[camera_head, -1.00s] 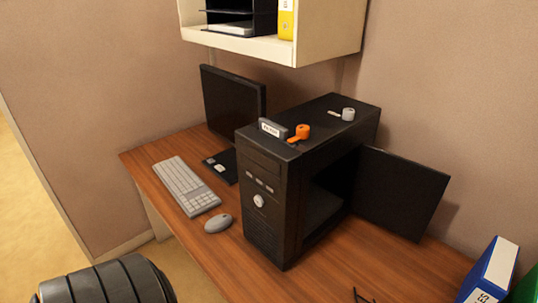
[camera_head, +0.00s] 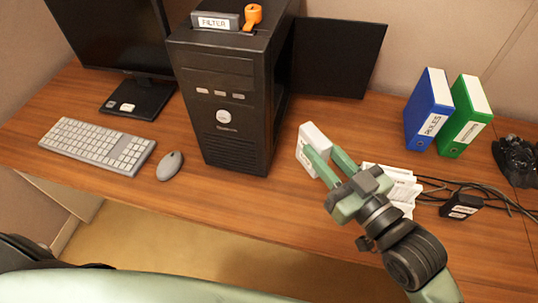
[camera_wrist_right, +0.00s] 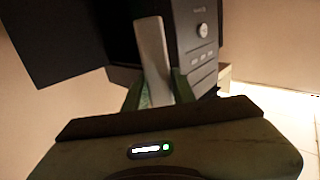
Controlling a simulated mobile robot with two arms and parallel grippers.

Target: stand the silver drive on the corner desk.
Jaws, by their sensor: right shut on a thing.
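The silver drive (camera_head: 312,138) is a pale, flat box, held upright just to the right of the black computer tower (camera_head: 225,100). My right gripper (camera_head: 330,158) is shut on it, with green fingers on either side. In the right wrist view the drive (camera_wrist_right: 152,55) stands up between the fingers (camera_wrist_right: 158,88), with the tower behind it. The corner desk (camera_head: 240,205) has a brown wooden top. I cannot tell whether the drive's lower edge touches it. My left gripper is not in view.
Blue (camera_head: 428,110) and green (camera_head: 465,118) binders stand behind. Keyboard (camera_head: 98,145) and mouse (camera_head: 170,165) lie left. The desk front before the tower is clear.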

